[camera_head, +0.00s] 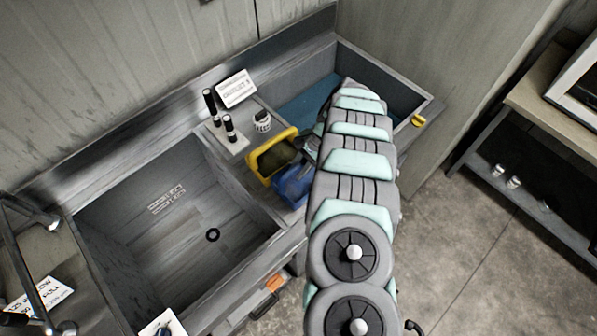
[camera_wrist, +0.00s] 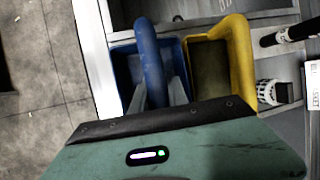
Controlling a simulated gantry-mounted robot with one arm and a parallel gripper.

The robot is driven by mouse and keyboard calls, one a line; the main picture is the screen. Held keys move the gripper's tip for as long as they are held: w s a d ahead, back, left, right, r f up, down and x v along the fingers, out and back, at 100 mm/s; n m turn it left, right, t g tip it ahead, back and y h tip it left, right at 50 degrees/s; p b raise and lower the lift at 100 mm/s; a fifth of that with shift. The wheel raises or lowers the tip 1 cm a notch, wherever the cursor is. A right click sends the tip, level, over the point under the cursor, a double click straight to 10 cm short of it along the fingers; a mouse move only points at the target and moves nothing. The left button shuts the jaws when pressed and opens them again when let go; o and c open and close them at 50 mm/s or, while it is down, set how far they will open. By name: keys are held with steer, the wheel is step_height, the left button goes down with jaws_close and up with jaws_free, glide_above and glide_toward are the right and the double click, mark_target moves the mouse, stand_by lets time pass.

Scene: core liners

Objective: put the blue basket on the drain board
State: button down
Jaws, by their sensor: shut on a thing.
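The blue basket (camera_head: 293,188) is beside the yellow basket (camera_head: 268,160), at the front end of the grey ledge between the two basins; I take this ledge (camera_head: 240,143) to be the drain board. My gripper (camera_wrist: 156,88) is shut on the blue basket's raised handle, with a grey finger on each side of it. In the wrist view, the blue basket (camera_wrist: 125,72) is left of the yellow basket (camera_wrist: 212,62). In the head view my arm covers part of the blue basket and most of the gripper. Whether its base touches the ledge cannot be told.
The left basin (camera_head: 190,215) is deep and empty. The right basin (camera_head: 305,106) has a blue floor or liquid. Dark bottles (camera_head: 229,127), a small jar (camera_head: 262,121) and a white sign (camera_head: 237,89) stand behind the baskets. A shelf bench (camera_head: 545,105) is at right.

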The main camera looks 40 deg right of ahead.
mark_target(299, 183)
step_height(299, 183, down, 2)
steer(key=shift+d, duration=0.1)
steer(key=shift+f, duration=0.25)
steer(key=shift+f, duration=0.1)
steer(key=shift+f, duration=0.15)
steer(key=c, duration=1.3)
jaws_free()
steer(key=shift+r, duration=0.4)
steer(key=b+v, duration=0.2)
steer(key=v, duration=0.9)
steer(key=shift+s+r+b, duration=0.15)
steer(key=shift+r+b, duration=0.15)
